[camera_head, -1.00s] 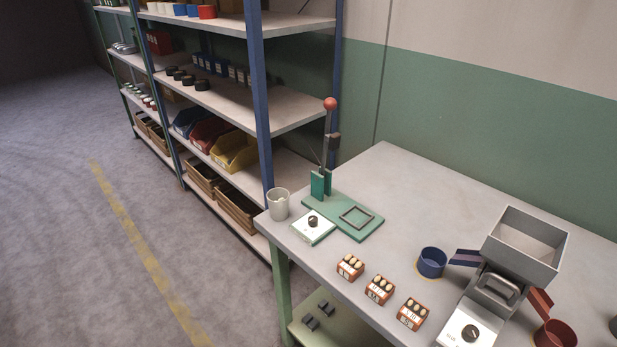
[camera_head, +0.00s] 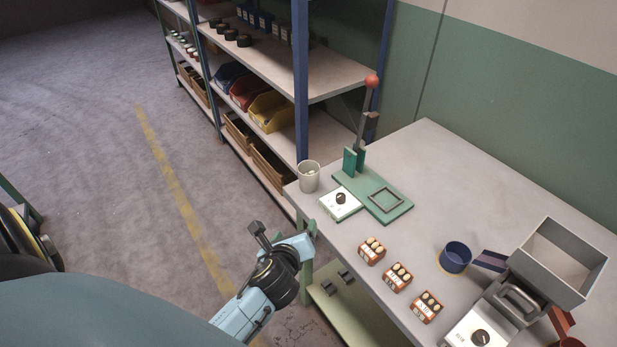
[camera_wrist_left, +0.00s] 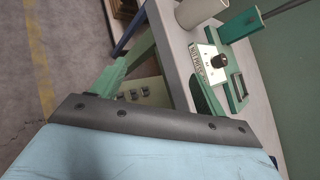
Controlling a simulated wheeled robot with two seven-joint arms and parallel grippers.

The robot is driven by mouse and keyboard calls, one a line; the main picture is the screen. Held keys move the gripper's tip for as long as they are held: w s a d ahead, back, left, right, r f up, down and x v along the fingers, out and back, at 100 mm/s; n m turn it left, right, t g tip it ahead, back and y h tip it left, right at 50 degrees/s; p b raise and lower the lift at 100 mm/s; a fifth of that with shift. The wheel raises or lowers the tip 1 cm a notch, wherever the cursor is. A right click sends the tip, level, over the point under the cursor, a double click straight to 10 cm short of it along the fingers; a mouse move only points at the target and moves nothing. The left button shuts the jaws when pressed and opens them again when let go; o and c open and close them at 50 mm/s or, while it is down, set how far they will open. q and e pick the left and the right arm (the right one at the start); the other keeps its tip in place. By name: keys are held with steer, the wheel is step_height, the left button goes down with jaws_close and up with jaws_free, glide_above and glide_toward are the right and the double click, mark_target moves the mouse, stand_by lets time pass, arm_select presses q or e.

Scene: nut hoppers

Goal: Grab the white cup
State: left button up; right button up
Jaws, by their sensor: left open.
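The white cup (camera_head: 309,178) stands upright on the left corner of the workbench, with something small and pale inside. In the left wrist view the cup (camera_wrist_left: 198,10) is at the top edge, partly cut off. My left gripper (camera_head: 284,232) is open and empty. In the head view it appears below and left of the cup, by the bench's front left corner, apart from the cup. My right gripper is not in view.
Beside the cup are a white box with a black knob (camera_head: 340,204) and a green lever press (camera_head: 398,209). Several orange boxes (camera_head: 371,251), a blue cup (camera_head: 455,257) and a grey hopper (camera_head: 557,262) sit rightward. A shelf rack (camera_head: 302,90) stands behind.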

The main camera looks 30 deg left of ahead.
mark_target(307, 185)
arm_select(q)
step_height(307, 185, up, 5)
steer(key=w+m+t, duration=0.2)
steer(key=w+m, duration=0.1)
steer(key=m, duration=0.3)
steer(key=shift+y, duration=0.5)
steer(key=b+x, duration=0.1)
steer(key=x, duration=0.6)
steer(key=shift+w+a, duration=0.25)
steer(key=shift+w, duration=0.1)
steer(key=shift+b+x, duration=1)
steer(key=shift+x, duration=1.8)
steer(key=shift+s+a, duration=0.15)
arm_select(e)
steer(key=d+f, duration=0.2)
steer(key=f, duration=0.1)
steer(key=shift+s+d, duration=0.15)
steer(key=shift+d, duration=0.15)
